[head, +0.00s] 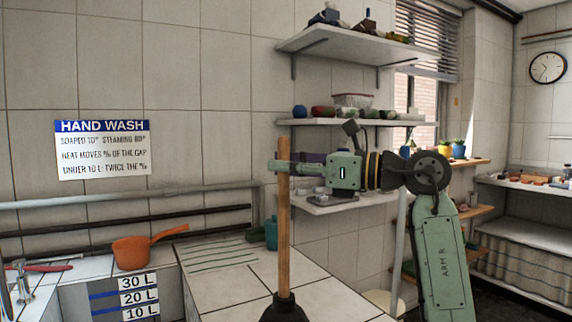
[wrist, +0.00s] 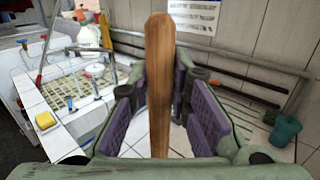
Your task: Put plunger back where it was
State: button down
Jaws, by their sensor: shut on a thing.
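The plunger has a long wooden handle (head: 284,230) and a black rubber cup (head: 283,309). It stands upright in the head view, in front of the white tiled counter (head: 228,287). The bottom edge of the picture cuts off the cup, so I cannot tell whether it touches anything. My gripper (head: 284,167) is shut on the handle near its top, reaching in from the right. In the wrist view the handle (wrist: 160,85) stands between the purple finger pads of my gripper (wrist: 160,120); the cup is hidden there.
An orange pot (head: 132,252) sits at the sink's edge on the left. A teal container (head: 271,232) stands at the counter's back, behind the handle; it also shows in the wrist view (wrist: 285,130). Loaded wall shelves (head: 345,122) hang behind my arm. Ribbed counter tiles lie clear.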

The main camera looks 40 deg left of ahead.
jog(key=shift+f, duration=0.2)
jog(key=c, duration=1.5)
grip_release()
jog(key=shift+r, duration=0.1)
jog(key=b+v, duration=0.1)
jog(key=v, duration=1.1)
jog(key=shift+r+b, duration=0.15)
jog(key=shift+b, duration=0.25)
